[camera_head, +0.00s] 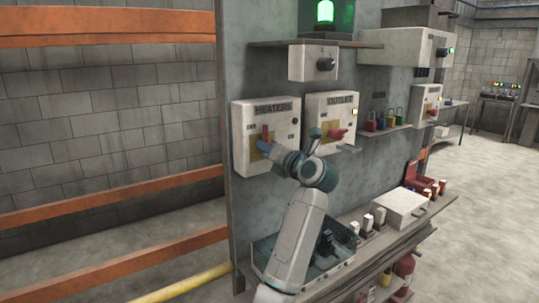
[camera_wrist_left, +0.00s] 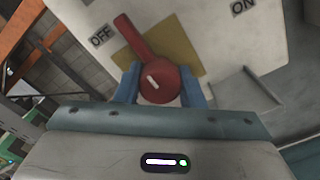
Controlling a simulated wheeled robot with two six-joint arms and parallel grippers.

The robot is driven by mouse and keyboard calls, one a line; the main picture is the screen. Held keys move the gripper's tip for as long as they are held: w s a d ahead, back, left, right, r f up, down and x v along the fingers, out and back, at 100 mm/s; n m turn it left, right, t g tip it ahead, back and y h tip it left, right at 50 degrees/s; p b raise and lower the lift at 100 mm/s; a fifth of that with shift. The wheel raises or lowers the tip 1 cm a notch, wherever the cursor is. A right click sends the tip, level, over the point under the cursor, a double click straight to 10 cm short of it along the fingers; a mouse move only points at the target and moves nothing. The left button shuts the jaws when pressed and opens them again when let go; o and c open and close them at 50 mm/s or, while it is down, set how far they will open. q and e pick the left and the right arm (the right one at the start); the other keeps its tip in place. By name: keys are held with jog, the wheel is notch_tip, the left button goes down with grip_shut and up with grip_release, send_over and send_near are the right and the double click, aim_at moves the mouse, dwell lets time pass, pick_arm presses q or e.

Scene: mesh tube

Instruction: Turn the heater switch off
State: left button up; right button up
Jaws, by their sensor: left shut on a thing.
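The heater switch is a red rotary handle (camera_head: 265,132) on a yellow plate, on the front of the grey box marked HEATERS (camera_head: 284,112). In the left wrist view the red handle (camera_wrist_left: 137,40) points up and left, its tip beside the OFF label (camera_wrist_left: 101,37). The ON label (camera_wrist_left: 242,6) is at the upper right. My left gripper (camera_head: 263,147) is at the switch. In the left wrist view its blue fingers (camera_wrist_left: 160,88) are shut on the round hub of the handle, one on each side. My right gripper is not in view.
The OUTLET box (camera_head: 345,106), with its own red handle (camera_head: 337,133), stands close to the right. A small box with a black knob (camera_head: 313,64) and a green lamp (camera_head: 325,11) are above. A shelf with several objects lies below. Orange rails (camera_head: 110,195) are at left.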

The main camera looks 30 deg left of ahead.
pick_arm(q)
jog(key=shift+f, duration=0.1)
jog(key=o, duration=1)
jog(key=shift+d, duration=0.25)
jog(key=b+v, duration=0.3)
jog(key=v, duration=0.7)
jog(key=shift+s+d, duration=0.1)
jog(key=shift+s, duration=0.05)
